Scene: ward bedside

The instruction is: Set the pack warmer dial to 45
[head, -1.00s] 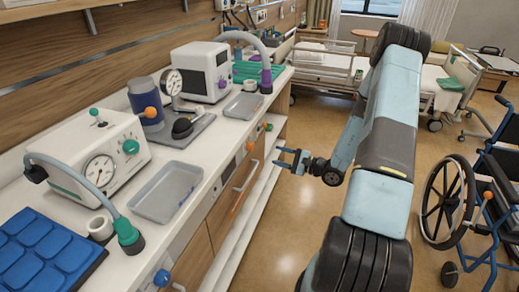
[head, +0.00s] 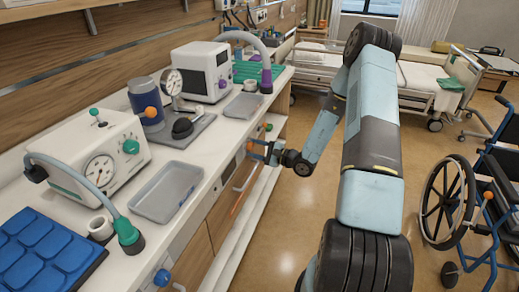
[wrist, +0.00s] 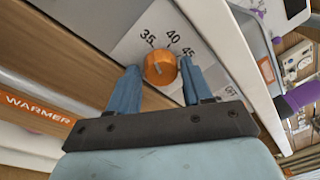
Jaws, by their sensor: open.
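The pack warmer dial (wrist: 159,68) is a round orange knob on a pale panel with the printed marks 35, 40, 45 and OFF. In the wrist view it sits between the tips of my open gripper (wrist: 158,84), one blue finger on each side. I cannot tell whether either finger touches it. A pale line shows on the knob, but which mark it points to is unclear. In the head view my gripper (head: 251,151) is at the counter's front face, fingers toward the panel.
An orange WARMER label (wrist: 38,107) lies left of the dial in the wrist view. The counter (head: 205,153) carries a grey tray (head: 166,192) and several devices. A wheelchair (head: 447,200) stands at the right. The floor between is clear.

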